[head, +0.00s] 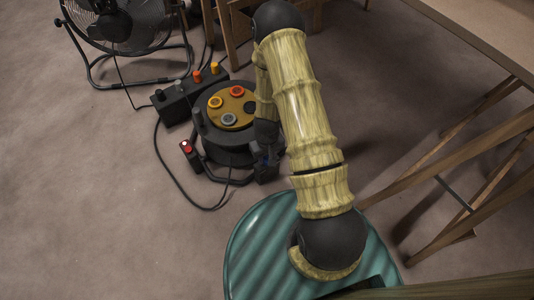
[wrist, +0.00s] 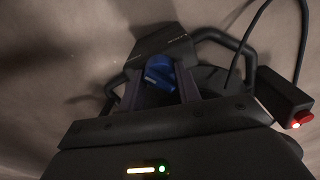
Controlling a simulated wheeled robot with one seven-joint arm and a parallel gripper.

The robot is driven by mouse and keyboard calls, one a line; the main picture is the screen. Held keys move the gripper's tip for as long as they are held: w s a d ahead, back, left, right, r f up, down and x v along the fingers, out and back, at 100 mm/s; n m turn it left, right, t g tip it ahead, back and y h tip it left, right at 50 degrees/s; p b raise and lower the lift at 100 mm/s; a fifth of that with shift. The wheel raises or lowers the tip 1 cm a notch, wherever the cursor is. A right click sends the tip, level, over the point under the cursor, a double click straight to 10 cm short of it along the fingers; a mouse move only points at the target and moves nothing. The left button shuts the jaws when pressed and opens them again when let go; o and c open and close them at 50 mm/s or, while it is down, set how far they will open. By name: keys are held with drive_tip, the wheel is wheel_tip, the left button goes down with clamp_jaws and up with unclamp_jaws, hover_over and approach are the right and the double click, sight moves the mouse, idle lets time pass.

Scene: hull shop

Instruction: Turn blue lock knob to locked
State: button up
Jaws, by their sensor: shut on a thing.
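The blue lock knob (wrist: 160,74) shows in the wrist view, between the two dark fingers of my gripper (wrist: 159,90). The fingers are shut on the knob, one on each side. A black housing (wrist: 165,40) lies just beyond the knob. In the head view my gripper (head: 265,165) is low at the right side of a round black reel (head: 228,152) with a yellow top. The knob is not clearly visible there, and its marks are too small to read in either view.
A black box (head: 188,100) with coloured plugs stands behind the reel. A small switch box with a red light (head: 187,150) is on the reel's left; a cable runs on the floor. A fan (head: 118,30) stands at upper left, a wooden table (head: 485,35) at right. Left floor is clear.

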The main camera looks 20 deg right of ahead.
drive_tip(key=m+p, duration=0.3)
drive_tip(key=shift+s+r+m+p, duration=0.2)
drive_tip(key=shift+r+m+p, duration=0.05)
drive_tip(key=shift+m+p, duration=0.1)
drive_tip(key=m+p, duration=0.4)
drive_tip(key=shift+m, duration=0.25)
drive_tip(key=m+p, duration=0.4)
drive_tip(key=shift+f, duration=0.1)
drive_tip(key=shift+f+m+p, duration=0.15)
drive_tip(key=shift+m+p, duration=0.8)
drive_tip(key=shift+m, duration=0.85)
drive_tip(key=o, duration=1)
drive_tip(key=shift+w, duration=0.1)
drive_tip(key=shift+c, duration=0.2)
